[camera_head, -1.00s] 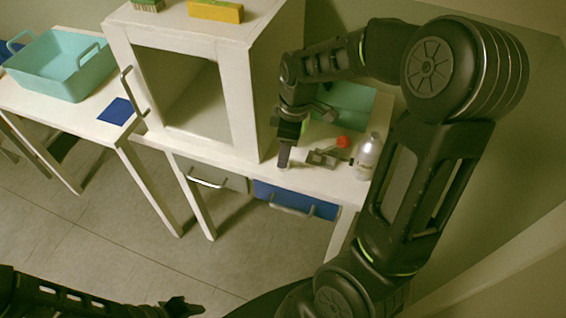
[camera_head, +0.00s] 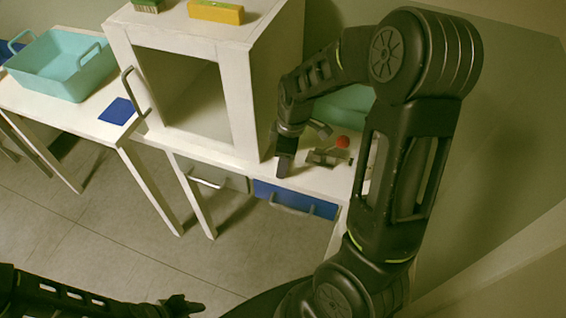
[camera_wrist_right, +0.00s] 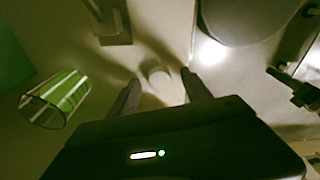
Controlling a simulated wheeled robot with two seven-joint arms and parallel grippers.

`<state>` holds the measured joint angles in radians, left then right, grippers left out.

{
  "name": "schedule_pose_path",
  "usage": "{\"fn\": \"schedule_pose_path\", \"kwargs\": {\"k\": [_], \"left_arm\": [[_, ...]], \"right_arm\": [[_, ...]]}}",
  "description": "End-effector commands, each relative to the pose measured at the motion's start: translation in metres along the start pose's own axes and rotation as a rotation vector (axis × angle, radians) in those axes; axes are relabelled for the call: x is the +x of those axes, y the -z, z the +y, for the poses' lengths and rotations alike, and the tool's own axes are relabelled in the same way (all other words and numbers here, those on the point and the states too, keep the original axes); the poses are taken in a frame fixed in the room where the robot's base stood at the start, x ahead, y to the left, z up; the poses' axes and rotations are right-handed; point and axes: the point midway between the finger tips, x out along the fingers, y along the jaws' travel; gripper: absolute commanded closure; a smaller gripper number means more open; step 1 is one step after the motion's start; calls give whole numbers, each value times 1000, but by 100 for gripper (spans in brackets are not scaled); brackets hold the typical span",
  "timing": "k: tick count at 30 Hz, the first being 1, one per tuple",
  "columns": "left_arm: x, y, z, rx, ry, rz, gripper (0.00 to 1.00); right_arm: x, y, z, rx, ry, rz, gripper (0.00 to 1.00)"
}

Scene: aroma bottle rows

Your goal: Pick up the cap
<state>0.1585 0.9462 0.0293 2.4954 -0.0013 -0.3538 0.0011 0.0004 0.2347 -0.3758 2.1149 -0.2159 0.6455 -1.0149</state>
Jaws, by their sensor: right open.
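A small pale round piece, apparently the cap (camera_wrist_right: 156,73), shows in the right wrist view on a light surface. It lies between the two fingertips of my right gripper (camera_wrist_right: 161,77), which is open around or just above it; contact cannot be told. In the head view my right gripper (camera_head: 285,162) points down at the white table's front part beside the cabinet, and the cap is not distinguishable there. My left gripper (camera_head: 184,304) is low in the head view, away from the tables, and its jaw state is unclear.
A red ball (camera_head: 342,141) sits by a grey fixture (camera_head: 326,157) right of the gripper. A green-tinted glass cylinder (camera_wrist_right: 56,98) is at left in the wrist view. The white cabinet (camera_head: 240,100) stands close left. A teal basket (camera_head: 62,66) is on the far-left table.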

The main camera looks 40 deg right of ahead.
Motion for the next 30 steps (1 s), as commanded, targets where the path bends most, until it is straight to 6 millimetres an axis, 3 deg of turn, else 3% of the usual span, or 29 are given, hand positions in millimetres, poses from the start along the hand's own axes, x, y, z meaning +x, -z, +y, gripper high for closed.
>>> {"fn": "schedule_pose_path", "kwargs": {"k": [8, 27, 30], "left_arm": [[0, 0, 0, 0, 0, 0, 64], [0, 0, 0, 0, 0, 0, 64], [0, 0, 0, 0, 0, 0, 64]], "right_arm": [[0, 0, 0, 0, 0, 0, 44], [0, 0, 0, 0, 0, 0, 97], [0, 0, 0, 0, 0, 0, 100]]}}
